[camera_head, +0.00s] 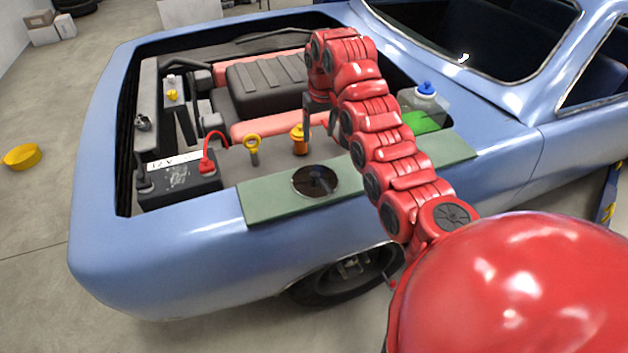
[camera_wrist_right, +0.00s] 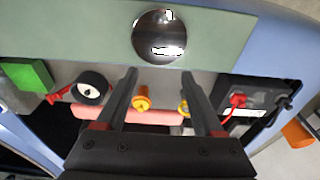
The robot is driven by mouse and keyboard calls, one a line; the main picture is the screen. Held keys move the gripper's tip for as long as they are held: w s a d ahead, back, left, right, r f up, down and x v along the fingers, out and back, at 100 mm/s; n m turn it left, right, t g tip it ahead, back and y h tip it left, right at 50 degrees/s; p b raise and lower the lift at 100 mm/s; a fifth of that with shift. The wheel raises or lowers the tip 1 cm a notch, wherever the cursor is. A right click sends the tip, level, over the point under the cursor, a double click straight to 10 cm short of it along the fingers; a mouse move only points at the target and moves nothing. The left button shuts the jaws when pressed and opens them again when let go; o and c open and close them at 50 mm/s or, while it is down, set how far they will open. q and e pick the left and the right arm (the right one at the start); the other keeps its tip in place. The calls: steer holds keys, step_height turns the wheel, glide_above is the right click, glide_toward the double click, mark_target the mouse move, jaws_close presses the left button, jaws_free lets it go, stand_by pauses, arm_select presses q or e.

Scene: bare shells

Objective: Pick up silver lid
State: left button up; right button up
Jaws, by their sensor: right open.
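The silver lid (camera_head: 316,181) is a round, mirror-like disc that looks dark in the head view. It lies flat on the green mat (camera_head: 262,203) over the car's fender. In the right wrist view the lid (camera_wrist_right: 160,36) shows whole and shiny on the mat (camera_wrist_right: 225,32), beyond my fingertips. My right gripper (camera_head: 319,128) is over the engine bay, behind the lid in the head view, partly hidden by its own arm. In its wrist view the fingers (camera_wrist_right: 159,74) are spread apart with nothing between them, not touching the lid. My left gripper is not in view.
Beside the mat are an orange cap (camera_head: 299,140), a yellow ring handle (camera_head: 253,147) and a battery (camera_head: 180,184) with a red clamp. A clear bottle with a blue cap (camera_head: 425,89) and a green block (camera_head: 421,122) stand right. A yellow basin (camera_head: 22,157) is on the floor.

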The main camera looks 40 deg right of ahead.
glide_toward(315, 174)
step_height(315, 174, down, 2)
steer(key=shift+w+f+p, duration=0.15)
steer(key=shift+f+p, duration=0.1)
steer(key=shift+p, duration=0.1)
steer(key=shift+f, duration=0.35)
steer(key=shift+w+d+f+p, duration=0.15)
steer(key=shift+f+p, duration=0.1)
steer(key=shift+p, duration=0.2)
steer(key=f+p, duration=0.2)
steer(key=shift+w+f, duration=0.25)
steer(key=shift+f, duration=0.1)
steer(key=shift+w+f, duration=0.2)
steer(key=shift+f, duration=0.9)
jaws_close()
